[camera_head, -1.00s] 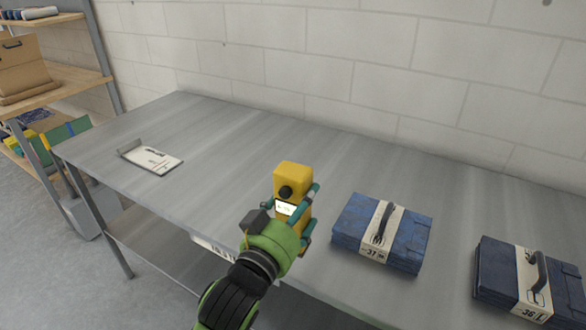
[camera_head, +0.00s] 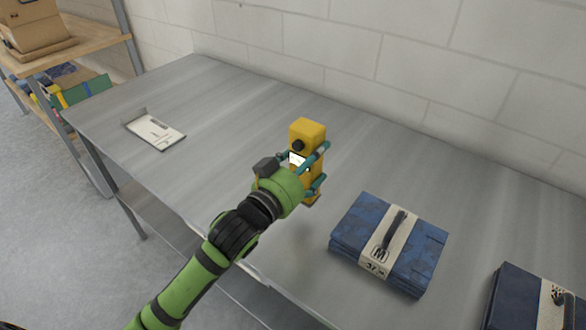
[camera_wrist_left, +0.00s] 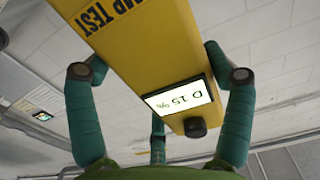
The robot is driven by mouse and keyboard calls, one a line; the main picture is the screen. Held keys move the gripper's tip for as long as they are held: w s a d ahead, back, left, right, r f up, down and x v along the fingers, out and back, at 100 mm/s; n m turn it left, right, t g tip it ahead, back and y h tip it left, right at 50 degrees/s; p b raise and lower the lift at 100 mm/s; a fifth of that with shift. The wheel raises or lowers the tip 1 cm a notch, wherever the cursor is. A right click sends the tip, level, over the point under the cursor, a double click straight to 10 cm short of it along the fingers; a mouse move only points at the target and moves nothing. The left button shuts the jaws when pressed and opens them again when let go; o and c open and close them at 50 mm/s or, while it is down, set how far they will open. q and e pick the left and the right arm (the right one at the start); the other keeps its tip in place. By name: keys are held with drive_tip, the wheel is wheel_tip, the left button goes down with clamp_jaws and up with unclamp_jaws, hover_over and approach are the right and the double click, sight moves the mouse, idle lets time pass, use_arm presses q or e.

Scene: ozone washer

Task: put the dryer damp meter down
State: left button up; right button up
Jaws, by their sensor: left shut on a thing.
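The dryer damp meter (camera_head: 307,135) is a yellow upright box with a black knob and a small lit display. My left gripper (camera_head: 312,170) is shut on it, with teal fingers around its sides. In the left wrist view the meter (camera_wrist_left: 150,50) fills the middle, and its display reads about "D 15". The left gripper's fingers (camera_wrist_left: 160,100) show on both sides of it there. The meter is over the grey metal table (camera_head: 240,110); I cannot tell whether its base touches the top. My right gripper is not in view.
A blue folded bundle (camera_head: 390,245) with a pale band lies right of the meter, and another bundle (camera_head: 535,300) lies farther right. The table between clipboard and meter is clear. A shelf (camera_head: 75,50) stands at far left.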

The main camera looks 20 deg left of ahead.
sight(290, 166)
use_arm(q)
drive_tip(key=a+f, duration=0.1)
drive_tip(key=w+a+f, duration=0.1)
drive_tip(key=a, duration=0.1)
drive_tip(key=shift+w+a, duration=0.2)
drive_tip(key=shift+w+a+f+p, duration=0.3)
drive_tip(key=shift+a+f, duration=0.2)
drive_tip(key=shift+a, duration=0.05)
drive_tip(key=shift+f, duration=0.4)
wheel_tip(290, 166, down, 3)
drive_tip(key=shift+f, duration=0.15)
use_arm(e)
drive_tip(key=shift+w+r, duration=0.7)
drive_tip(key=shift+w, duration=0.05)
use_arm(q)
drive_tip(key=o, duration=1.4)
drive_tip(key=shift+f, duration=0.1)
drive_tip(key=shift+p, duration=0.3)
